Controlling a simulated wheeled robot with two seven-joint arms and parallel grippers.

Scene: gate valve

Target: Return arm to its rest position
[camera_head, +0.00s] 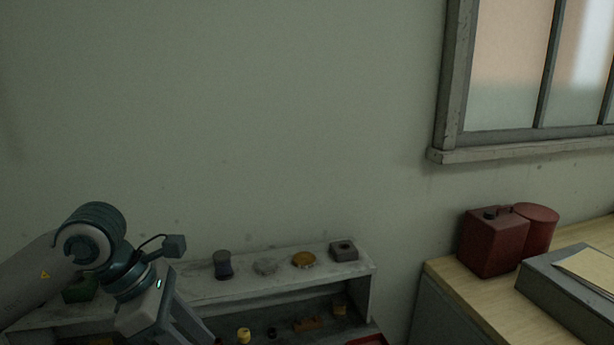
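My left arm comes in from the lower left, with its wrist in front of a grey shelf (365,267). My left gripper (182,335) points down and away at the bottom edge of the picture. Its fingertips are cut off or too dark to make out, so I cannot tell if it is open or holds anything. My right arm and gripper are not in view. No gate valve can be made out.
At right, a red can (491,243) and a grey case (565,300) stand on a wooden counter (470,292).

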